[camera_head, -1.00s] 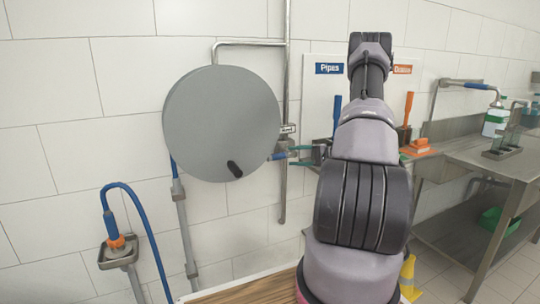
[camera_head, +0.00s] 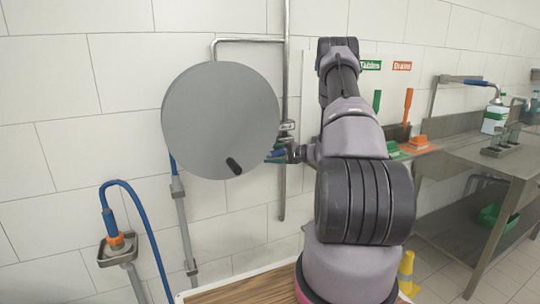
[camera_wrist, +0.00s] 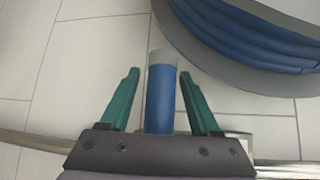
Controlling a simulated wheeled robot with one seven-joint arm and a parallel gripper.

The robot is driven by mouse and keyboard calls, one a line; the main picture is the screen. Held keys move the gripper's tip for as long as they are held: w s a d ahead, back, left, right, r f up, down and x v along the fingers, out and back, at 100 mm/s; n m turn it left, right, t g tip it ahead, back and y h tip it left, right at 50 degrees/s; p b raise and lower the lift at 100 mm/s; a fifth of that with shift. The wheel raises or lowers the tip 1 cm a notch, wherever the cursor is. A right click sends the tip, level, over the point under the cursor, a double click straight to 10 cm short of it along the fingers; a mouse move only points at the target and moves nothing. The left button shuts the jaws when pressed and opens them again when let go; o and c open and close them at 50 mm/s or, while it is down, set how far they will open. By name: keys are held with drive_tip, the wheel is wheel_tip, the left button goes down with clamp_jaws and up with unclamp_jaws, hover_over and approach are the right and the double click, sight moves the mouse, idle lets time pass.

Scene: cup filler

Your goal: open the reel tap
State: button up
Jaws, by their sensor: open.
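The reel tap (camera_head: 286,127) is a small grey valve on the vertical pipe at the reel's right edge. Its blue handle shows in the wrist view as an upright blue cylinder (camera_wrist: 160,100) with a grey end. My gripper (camera_wrist: 160,73) is open, with one green finger on each side of the blue handle. A narrow gap shows on both sides, so the fingers are around it without visible contact. In the head view my gripper (camera_head: 273,155) is at the pipe just below the valve, and the handle there is mostly hidden by the fingers.
The round grey hose reel (camera_head: 215,115) is close on the left; its blue hose (camera_wrist: 255,35) shows in the wrist view. A blue hose with a nozzle in a holder (camera_head: 118,248) hangs lower left. A steel table (camera_head: 475,160) stands at right.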

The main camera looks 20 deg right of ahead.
clamp_jaws()
idle(1.4)
